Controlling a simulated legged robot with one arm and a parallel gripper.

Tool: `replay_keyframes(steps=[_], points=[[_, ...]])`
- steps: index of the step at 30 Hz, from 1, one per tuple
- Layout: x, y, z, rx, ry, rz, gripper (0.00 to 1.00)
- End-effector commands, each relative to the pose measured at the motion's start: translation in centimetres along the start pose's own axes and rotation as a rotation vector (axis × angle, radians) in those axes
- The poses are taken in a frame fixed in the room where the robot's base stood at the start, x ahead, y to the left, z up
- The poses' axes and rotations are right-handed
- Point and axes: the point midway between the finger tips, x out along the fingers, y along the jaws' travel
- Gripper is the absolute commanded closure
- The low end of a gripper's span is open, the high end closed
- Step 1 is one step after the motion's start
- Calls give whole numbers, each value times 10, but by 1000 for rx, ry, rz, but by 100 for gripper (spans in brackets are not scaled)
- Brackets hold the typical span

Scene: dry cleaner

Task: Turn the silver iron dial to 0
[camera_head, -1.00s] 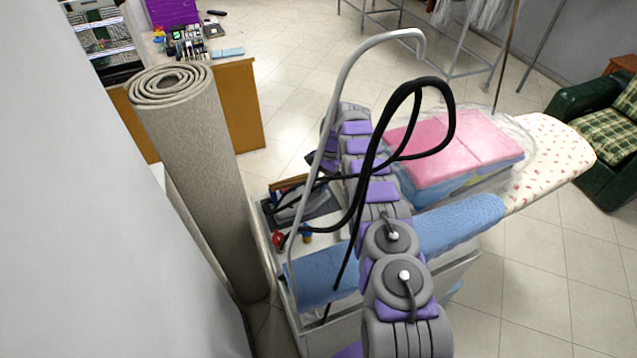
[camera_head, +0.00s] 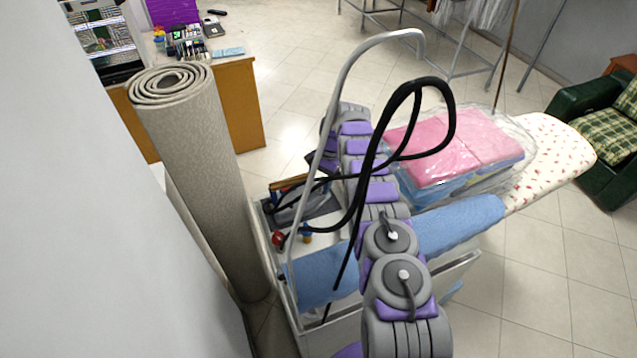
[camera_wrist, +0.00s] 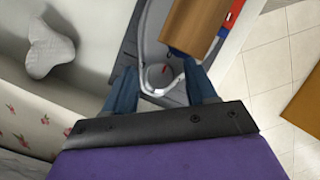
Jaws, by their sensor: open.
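In the wrist view, the two blue fingers of my gripper (camera_wrist: 160,76) are spread apart with nothing held between them. A small round grey dial (camera_wrist: 157,75) with a red mark shows between the fingertips, framed by a pale curved loop. I cannot read the dial's setting or tell whether a finger touches it. The dial seems to sit on the grey iron (camera_wrist: 150,32), partly covered by a brown wooden part. In the head view the iron (camera_head: 288,208) lies at the ironing station's left end, beside my arm; its dial cannot be made out there.
An ironing board (camera_head: 548,150) extends right, with plastic-wrapped pink and blue laundry (camera_head: 440,150) on it. A black hose (camera_head: 448,125) and a grey curved pole (camera_head: 345,80) rise close to my arm. A rolled carpet (camera_head: 190,170) stands left, and a red knob (camera_head: 277,238) is near the iron.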

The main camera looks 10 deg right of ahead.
Motion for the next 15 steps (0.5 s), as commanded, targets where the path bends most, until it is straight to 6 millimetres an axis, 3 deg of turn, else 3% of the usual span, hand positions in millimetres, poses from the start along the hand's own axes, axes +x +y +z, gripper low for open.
replay_keyframes(steps=[15], points=[[-1, 2, 0, 132, 7, -55, 43]])
